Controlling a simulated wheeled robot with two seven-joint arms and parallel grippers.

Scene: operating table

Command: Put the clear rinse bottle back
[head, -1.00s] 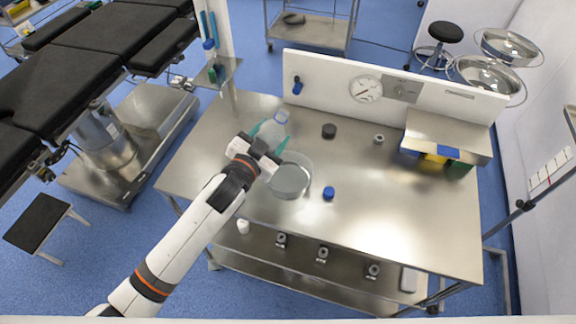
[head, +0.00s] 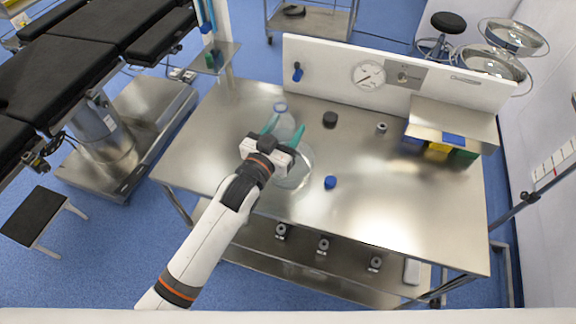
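The clear rinse bottle (head: 284,126), see-through with a pale blue cap, stands on the steel table, left of the middle. My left gripper (head: 284,129) reaches it from the front, its teal fingers spread on either side of the bottle. The fingers look open, with the bottle between them; I cannot tell whether either finger touches it. The bottle's lower part is partly hidden by the gripper. My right gripper is not in view.
A clear round basin (head: 298,177) sits just in front of the bottle, partly under my gripper. A blue cap (head: 330,182), a black round piece (head: 330,119) and a small metal piece (head: 381,128) stand to the right. Coloured bins (head: 438,151) sit under the right-hand shelf. The table's right front is clear.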

